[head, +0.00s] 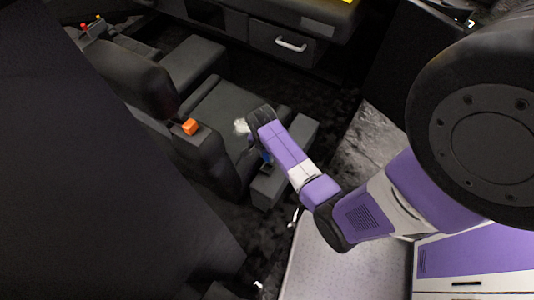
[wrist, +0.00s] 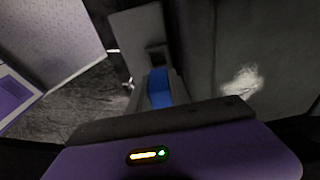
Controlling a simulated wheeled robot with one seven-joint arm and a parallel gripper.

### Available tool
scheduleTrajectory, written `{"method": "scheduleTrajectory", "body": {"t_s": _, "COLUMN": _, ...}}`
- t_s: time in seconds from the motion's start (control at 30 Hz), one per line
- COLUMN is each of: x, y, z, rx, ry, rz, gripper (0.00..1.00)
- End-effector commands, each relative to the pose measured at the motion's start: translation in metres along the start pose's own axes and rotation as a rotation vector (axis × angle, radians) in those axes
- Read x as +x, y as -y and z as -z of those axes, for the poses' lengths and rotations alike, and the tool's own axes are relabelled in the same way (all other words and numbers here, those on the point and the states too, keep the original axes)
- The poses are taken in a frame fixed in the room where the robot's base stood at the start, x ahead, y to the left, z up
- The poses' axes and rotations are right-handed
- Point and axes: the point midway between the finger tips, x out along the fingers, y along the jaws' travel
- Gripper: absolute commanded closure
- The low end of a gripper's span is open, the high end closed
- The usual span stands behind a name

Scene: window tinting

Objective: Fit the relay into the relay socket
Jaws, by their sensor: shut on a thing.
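A blue block (wrist: 158,88), which looks like the relay, sits between the fingers of my gripper (wrist: 157,98) in the wrist view. In the head view a bit of blue (head: 266,157) shows below the end of my arm. My gripper is shut on it. Just beyond the block, a dark square recess (wrist: 157,57), likely the relay socket, shows in a grey panel (wrist: 139,32). The block looks close to the recess; whether they touch cannot be told. In the head view my arm hides most of this spot, above a grey console box (head: 268,188).
A drawer (head: 285,47) with a pale handle is at the back. A light textured floor panel (head: 335,268) lies at front right. A dark panel (head: 85,190) fills the left.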

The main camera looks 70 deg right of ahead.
Motion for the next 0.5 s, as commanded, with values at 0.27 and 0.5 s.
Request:
{"method": "scheduleTrajectory", "body": {"t_s": 0.27, "x": 0.013, "y": 0.0, "z": -0.004, "rx": 0.0, "ry": 0.001, "rz": -0.001, "gripper": 1.0}}
{"method": "scheduleTrajectory", "body": {"t_s": 0.5, "x": 0.035, "y": 0.0, "z": -0.007, "rx": -0.001, "ry": 0.0, "rz": 0.0, "gripper": 1.0}}
